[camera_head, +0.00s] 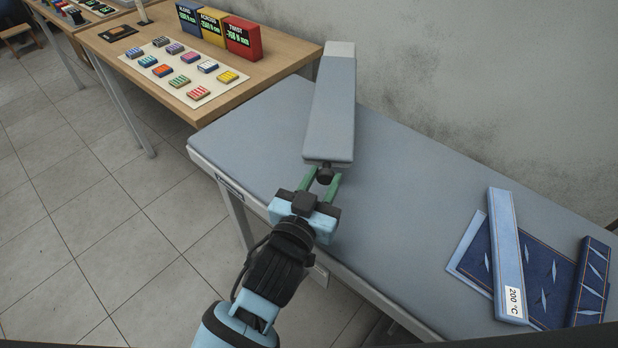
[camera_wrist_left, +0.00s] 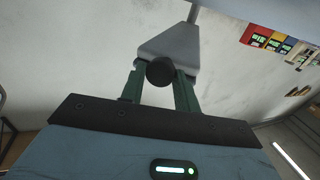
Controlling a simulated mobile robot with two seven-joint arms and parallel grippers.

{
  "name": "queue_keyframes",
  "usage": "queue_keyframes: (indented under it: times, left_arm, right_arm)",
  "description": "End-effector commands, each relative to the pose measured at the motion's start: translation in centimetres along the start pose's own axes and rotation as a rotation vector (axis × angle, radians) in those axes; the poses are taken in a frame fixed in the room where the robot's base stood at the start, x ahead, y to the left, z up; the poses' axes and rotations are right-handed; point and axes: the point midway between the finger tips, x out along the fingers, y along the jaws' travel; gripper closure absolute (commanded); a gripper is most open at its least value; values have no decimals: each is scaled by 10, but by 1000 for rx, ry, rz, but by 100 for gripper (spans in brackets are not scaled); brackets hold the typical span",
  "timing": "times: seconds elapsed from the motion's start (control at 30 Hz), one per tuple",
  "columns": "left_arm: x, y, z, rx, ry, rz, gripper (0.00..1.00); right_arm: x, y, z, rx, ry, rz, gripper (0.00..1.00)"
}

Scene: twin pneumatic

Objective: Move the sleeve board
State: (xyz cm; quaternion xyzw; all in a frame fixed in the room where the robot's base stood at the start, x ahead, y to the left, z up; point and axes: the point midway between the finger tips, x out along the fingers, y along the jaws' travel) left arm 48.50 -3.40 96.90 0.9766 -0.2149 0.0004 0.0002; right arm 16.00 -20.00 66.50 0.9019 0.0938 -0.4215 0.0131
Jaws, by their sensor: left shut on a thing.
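The sleeve board (camera_head: 331,110) is a long grey padded board with a pale far end and a dark round knob at its near end. It extends away from me over the left part of the grey table (camera_head: 410,200), its far end overlapping the wall in the head view. I cannot tell whether it touches the table. My left gripper (camera_head: 323,180) is shut on the knob, its green fingers on either side. In the left wrist view the board (camera_wrist_left: 172,42) stretches away beyond the knob (camera_wrist_left: 160,71) between the fingers (camera_wrist_left: 160,85). My right gripper is not in view.
At the table's right lie a light blue board labelled 200 °C (camera_head: 506,255), a slashed denim cloth (camera_head: 545,285) and a dark denim piece (camera_head: 592,280). A wooden table (camera_head: 285,55) at the left holds coloured boxes (camera_head: 243,38) and several small blocks. The grey table's middle is clear.

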Motion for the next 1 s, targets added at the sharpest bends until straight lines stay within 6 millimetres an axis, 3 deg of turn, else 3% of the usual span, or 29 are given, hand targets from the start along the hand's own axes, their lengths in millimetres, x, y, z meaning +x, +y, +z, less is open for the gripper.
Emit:
queue_keyframes:
  times: [0.4, 0.43, 0.57, 1.0]
  left_arm:
    - [0, 4, 0, -1, 0, 4, 100]
    - [0, 4, 0, -2, 0, 4, 66]
    - [0, 3, 0, -1, 0, 3, 49]
    - [1, 1, 0, 0, 0, 1, 49]
  right_arm:
    - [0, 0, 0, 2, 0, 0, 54]
    - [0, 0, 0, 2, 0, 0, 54]
    - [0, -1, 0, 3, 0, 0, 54]
    - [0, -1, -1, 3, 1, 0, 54]
